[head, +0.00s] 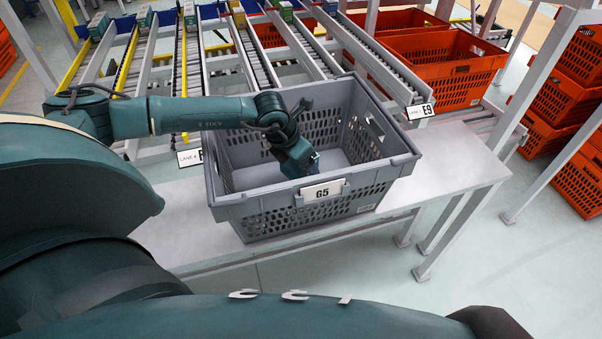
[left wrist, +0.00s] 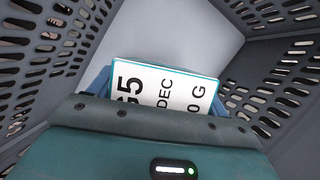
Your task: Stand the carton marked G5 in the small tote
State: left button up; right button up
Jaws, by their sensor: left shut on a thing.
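The grey tote (head: 262,216) stands on the light table and carries a white G5 sign (head: 322,190) on its near rim. My left gripper (head: 308,167) reaches down inside this tote, close to its near wall. In the left wrist view the left gripper (left wrist: 160,95) is shut on the carton (left wrist: 170,88), whose white label reads G5, with blue finger parts on both sides. The perforated tote walls (left wrist: 55,50) surround it in that view. The carton's lower end is hidden, so I cannot tell whether it touches the tote floor. My right gripper is out of view.
The table (head: 450,165) has bare room right of the tote. Roller lanes (head: 290,45) end behind the tote, with an E9 sign (head: 420,111) at one lane end. Orange totes (head: 455,75) stand at the back right. A frame post (head: 490,140) rises at the table's right.

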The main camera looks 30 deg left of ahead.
pick_arm(q)
notch_tip(320, 180, down, 4)
jog(key=shift+p, duration=0.3)
jog(key=shift+f, duration=0.35)
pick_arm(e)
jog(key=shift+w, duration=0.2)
pick_arm(q)
jog(key=shift+f+b, duration=0.3)
jog(key=o, duration=1.1)
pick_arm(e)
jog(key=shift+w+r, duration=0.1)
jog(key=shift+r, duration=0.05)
